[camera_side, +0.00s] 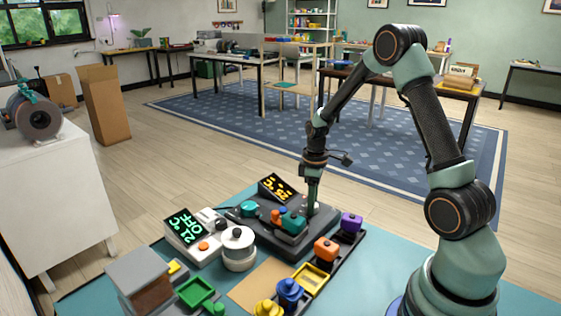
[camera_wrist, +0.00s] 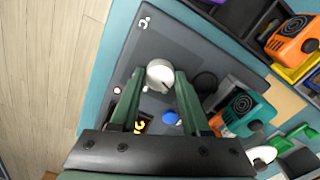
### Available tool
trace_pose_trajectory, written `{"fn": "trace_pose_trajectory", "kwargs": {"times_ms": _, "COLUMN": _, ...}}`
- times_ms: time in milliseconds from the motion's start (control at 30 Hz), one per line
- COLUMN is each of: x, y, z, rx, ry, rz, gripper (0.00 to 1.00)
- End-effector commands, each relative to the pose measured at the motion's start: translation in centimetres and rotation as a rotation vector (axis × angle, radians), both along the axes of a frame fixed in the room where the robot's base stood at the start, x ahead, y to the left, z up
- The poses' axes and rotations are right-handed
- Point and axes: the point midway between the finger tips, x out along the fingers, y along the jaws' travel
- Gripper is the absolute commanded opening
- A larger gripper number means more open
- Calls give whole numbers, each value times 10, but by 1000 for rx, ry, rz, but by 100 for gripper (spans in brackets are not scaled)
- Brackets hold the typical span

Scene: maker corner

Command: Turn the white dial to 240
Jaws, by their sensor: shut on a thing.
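The white dial (camera_wrist: 160,75) sits on a dark grey panel (camera_wrist: 187,42) in the wrist view. It is round, with a small mark on its lower edge. My gripper (camera_wrist: 159,82) is shut on it, one green fingertip on each side. In the side view my gripper (camera_side: 312,207) points down onto the grey panel and mostly hides the dial. A display with yellow digits (camera_side: 277,188) stands at the back of the panel. Its digits are tilted and too small to read surely. In the wrist view my gripper partly covers it.
A white box with a green display (camera_side: 185,226) reading 21°C OFF and a white round device (camera_side: 238,245) stand to the left. A teal-and-orange device (camera_side: 290,221) is close to my gripper. Orange (camera_side: 326,248) and purple (camera_side: 351,222) blocks sit at right.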

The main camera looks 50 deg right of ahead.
Motion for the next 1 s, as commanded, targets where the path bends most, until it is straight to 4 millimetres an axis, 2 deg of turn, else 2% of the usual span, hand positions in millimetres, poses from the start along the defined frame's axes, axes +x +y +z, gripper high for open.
{"fn": "trace_pose_trajectory", "kwargs": {"times_ms": 1000, "x": 0, "y": 0, "z": 2, "rx": 0, "ry": 0, "rz": -966, "gripper": 0}}
